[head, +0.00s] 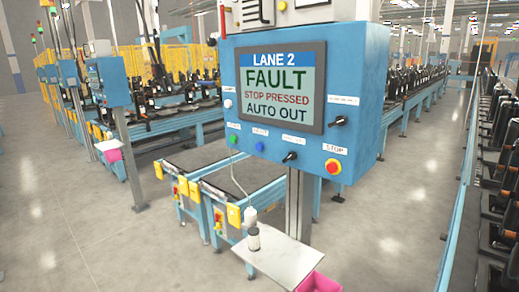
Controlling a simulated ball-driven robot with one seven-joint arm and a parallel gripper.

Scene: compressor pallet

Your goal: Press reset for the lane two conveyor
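The lane two control box (375,70) is blue and stands upright on a grey post. Its screen (282,88) reads "LANE 2 FAULT STOP PRESSED AUTO OUT". Along the lower face sit a green button (233,139), a blue button (260,147) with a small label that looks like "RESET", and a black selector switch (290,156). My gripper is not in view.
A small shelf (285,262) below the box holds a white bottle (250,215) and a small canister (254,239). Conveyors (240,172) run behind. A rail (457,185) runs along the right. Grey floor (395,220) is open between.

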